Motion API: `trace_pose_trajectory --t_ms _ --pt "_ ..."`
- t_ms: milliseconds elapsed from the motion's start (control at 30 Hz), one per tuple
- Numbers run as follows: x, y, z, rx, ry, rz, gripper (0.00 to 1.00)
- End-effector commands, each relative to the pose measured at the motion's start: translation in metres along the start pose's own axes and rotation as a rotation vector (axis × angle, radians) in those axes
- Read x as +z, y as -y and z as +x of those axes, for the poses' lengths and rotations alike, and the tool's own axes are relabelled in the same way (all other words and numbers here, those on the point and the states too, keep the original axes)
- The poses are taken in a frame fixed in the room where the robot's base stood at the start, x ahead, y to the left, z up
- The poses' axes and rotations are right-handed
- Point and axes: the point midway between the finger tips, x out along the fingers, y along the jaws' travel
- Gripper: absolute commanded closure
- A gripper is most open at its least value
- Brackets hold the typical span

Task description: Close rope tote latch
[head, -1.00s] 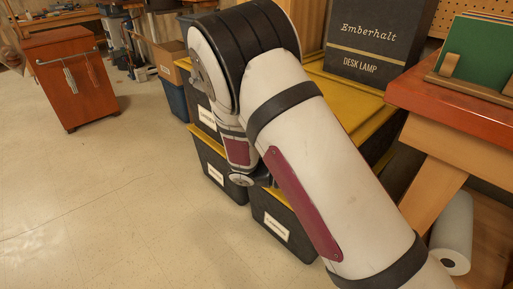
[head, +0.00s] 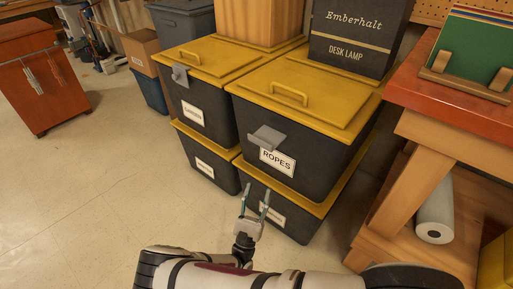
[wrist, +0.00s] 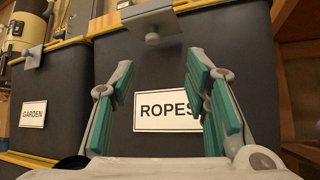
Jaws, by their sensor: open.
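The rope tote (head: 290,128) is a black bin with a yellow lid and a ROPES label, stacked on another tote. Its grey latch (head: 266,137) sticks outward from the front below the lid rim, tilted away from the wall. The latch also shows at the top of the wrist view (wrist: 150,20), above the ROPES label (wrist: 167,111). My gripper (head: 257,190) is open and empty, in front of the stack and below the latch, fingers pointing up. In the wrist view its green-padded fingers (wrist: 155,88) are spread in front of the tote, apart from the latch.
The garden tote (head: 207,103) stands to the left, its grey latch (head: 180,75) hanging flat. A desk lamp box (head: 357,38) sits on the rope tote's lid. A red-topped wooden bench (head: 445,105) is close on the right. The floor (head: 90,180) at left is clear.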

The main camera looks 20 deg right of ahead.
Motion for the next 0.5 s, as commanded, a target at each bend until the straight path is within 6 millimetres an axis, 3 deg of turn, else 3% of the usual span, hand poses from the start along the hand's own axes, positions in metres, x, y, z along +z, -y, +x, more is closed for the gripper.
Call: trace_pose_trajectory --t_ms 233,500 --pt "-0.003 -0.002 0.003 0.046 0.005 0.006 0.57" --pt "-0.003 -0.003 0.050 0.041 0.006 0.004 0.57"
